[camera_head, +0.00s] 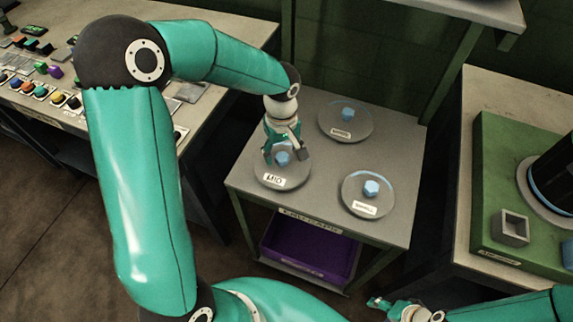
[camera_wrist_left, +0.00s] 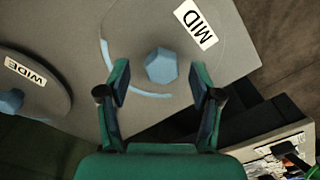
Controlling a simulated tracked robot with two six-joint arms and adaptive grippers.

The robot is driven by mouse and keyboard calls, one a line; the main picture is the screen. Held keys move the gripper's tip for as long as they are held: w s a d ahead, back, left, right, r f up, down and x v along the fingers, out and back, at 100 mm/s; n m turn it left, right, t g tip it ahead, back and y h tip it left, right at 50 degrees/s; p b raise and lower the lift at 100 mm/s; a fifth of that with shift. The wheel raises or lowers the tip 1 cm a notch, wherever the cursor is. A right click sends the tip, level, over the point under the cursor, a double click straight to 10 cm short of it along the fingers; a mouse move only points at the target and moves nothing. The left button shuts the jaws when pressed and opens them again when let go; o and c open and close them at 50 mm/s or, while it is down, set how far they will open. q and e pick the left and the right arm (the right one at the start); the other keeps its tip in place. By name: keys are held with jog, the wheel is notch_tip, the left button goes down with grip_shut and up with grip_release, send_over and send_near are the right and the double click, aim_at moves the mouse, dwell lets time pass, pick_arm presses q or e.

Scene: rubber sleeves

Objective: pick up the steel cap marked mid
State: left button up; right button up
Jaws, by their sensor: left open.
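The steel cap marked MID (camera_head: 262,176) is a flat grey disc with a light-blue knob, lying on a small grey table. My left gripper (camera_head: 284,156) is above it, fingers pointing down, open and empty. In the left wrist view, the MID cap (camera_wrist_left: 135,32) shows its white label, and its faceted knob (camera_wrist_left: 161,66) lies between the two open fingertips, a little left of centre. I cannot tell the exact height gap.
Two similar caps share the table: one at the back (camera_head: 333,118), labelled WIDE in the wrist view (camera_wrist_left: 45,92), and one at front right (camera_head: 352,190). A purple bin (camera_head: 310,250) sits beneath. A cluttered bench stands left, a green board (camera_head: 490,180) right.

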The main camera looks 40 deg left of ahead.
pick_arm(q)
jog(key=shift+f, duration=1.2)
grip_shut()
